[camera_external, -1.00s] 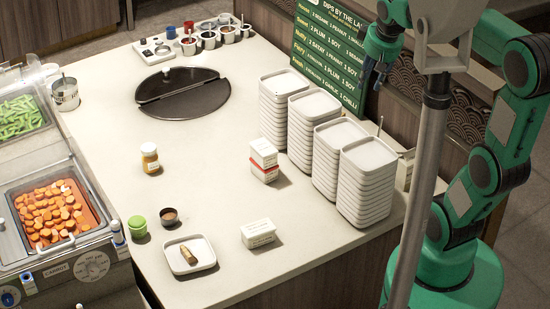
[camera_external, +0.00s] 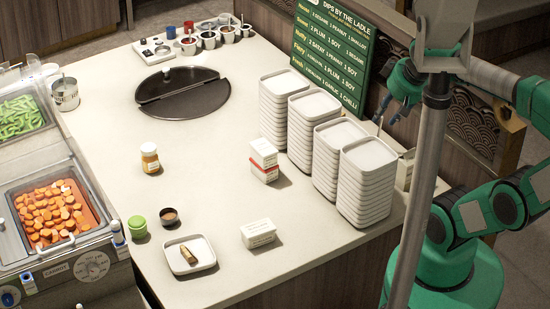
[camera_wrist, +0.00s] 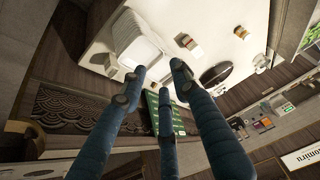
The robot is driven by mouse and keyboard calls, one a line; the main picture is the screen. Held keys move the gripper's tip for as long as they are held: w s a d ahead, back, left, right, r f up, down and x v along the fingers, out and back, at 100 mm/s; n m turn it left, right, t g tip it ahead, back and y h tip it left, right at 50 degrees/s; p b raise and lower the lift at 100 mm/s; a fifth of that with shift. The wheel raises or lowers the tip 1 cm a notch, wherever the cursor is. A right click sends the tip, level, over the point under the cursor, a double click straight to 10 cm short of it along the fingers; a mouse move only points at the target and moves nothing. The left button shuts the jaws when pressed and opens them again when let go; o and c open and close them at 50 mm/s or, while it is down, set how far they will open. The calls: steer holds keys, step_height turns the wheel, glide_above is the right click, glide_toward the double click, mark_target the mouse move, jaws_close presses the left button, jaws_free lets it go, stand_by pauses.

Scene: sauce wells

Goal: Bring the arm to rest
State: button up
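My gripper (camera_external: 386,112) is at the upper right in the external view, beside the green menu board and above the right edge of the counter. Its fingers point downward, and a pole partly hides the arm behind it. In the wrist view my gripper (camera_wrist: 158,75) shows three blue fingers spread apart with nothing between them. It is open and empty. My arm is bent, with its elbow low at the right of the external view.
The green menu board (camera_external: 330,45) stands close to my gripper. White plate stacks (camera_external: 365,185) stand on the counter (camera_external: 215,140) below it. Small boxes (camera_external: 264,158), a jar (camera_external: 150,158) and a round dark lid (camera_external: 183,95) sit farther left. Sauce wells (camera_external: 228,34) are at the back.

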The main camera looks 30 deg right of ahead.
step_height(320, 180, down, 4)
steer(key=b, duration=0.3)
steer(key=shift+r+b, duration=0.15)
steer(key=shift+b, duration=0.2)
steer(key=shift+r, duration=0.1)
stand_by(1.0)
